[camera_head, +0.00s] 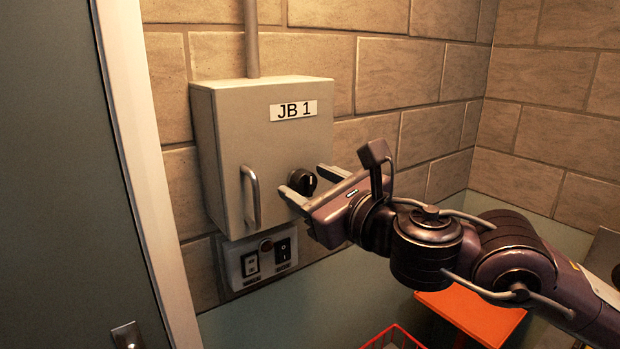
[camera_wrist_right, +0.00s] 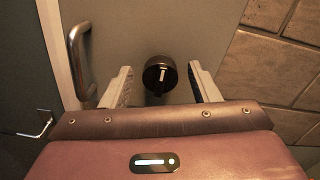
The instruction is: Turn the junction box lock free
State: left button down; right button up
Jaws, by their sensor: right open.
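The junction box (camera_head: 235,140) is a grey wall cabinet labelled JB 1, with its door shut. Its lock (camera_head: 303,181) is a round black knob with a pale mark, at the right side of the door. The lock also shows in the right wrist view (camera_wrist_right: 160,75), its pale mark close to upright. My right gripper (camera_head: 305,182) is open, its two fingers on either side of the knob, with gaps visible in the wrist view (camera_wrist_right: 160,88). I cannot tell how far the fingertips reach over the knob. My left gripper is not in view.
A metal door handle (camera_head: 251,197) stands left of the lock. A switch panel (camera_head: 262,257) sits below the box, and a conduit (camera_head: 251,40) runs up from it. A door frame (camera_head: 140,150) is at left. An orange surface (camera_head: 472,311) and red basket (camera_head: 393,338) are below my right arm.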

jog(key=shift+w+a, duration=0.15)
jog(key=shift+w, duration=0.05)
jog(key=c, duration=1)
jog(key=shift+o, duration=0.2)
